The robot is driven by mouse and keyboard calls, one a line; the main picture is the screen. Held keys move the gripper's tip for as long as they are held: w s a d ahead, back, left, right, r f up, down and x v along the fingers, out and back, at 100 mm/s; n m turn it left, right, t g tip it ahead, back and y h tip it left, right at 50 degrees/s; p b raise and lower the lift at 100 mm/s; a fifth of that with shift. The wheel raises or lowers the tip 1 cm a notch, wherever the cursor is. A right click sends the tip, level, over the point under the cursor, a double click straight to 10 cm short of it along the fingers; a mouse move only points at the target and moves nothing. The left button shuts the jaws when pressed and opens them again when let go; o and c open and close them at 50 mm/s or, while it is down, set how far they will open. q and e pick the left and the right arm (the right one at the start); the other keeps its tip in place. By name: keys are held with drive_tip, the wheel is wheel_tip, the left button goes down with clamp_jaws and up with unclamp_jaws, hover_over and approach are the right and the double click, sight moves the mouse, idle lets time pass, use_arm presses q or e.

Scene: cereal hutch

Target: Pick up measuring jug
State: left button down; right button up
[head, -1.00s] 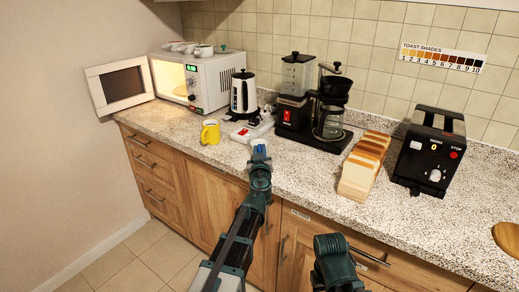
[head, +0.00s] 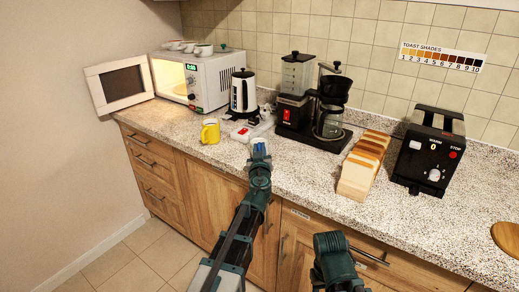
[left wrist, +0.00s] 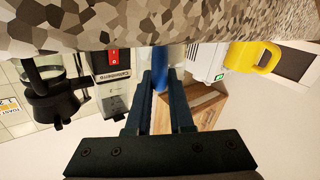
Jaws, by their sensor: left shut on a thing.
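My left gripper (head: 259,151) is at the counter's front edge, right of the yellow mug (head: 210,131). It is shut on a slim blue part (left wrist: 160,66), which shows between the fingers in the left wrist view. This looks like the handle of the measuring jug (head: 257,142), a small pale shape at the fingertips in the head view. The jug's body is mostly hidden, and I cannot tell whether it touches the counter. My right gripper is out of view; only part of my right arm shows.
Behind the gripper stand a kettle (head: 243,93) and a coffee maker (head: 295,103) with a glass carafe. A microwave (head: 205,76) with its door open is at the left. Sliced bread (head: 357,172) and a toaster (head: 428,155) stand to the right. The counter's front strip is clear.

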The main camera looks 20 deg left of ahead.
use_arm(q)
drive_tip(key=shift+r+p, duration=1.35)
drive_tip(key=shift+r, duration=0.2)
drive_tip(key=shift+s+d+r, duration=0.1)
drive_tip(key=shift+s+d, duration=0.05)
drive_tip(key=s+d+r+p, duration=0.1)
drive_tip(key=s+d, duration=0.9)
drive_tip(key=s, duration=0.1)
drive_tip(key=shift+s, duration=0.3)
drive_tip(key=shift+d+r, duration=0.1)
drive_tip(key=shift+d, duration=0.05)
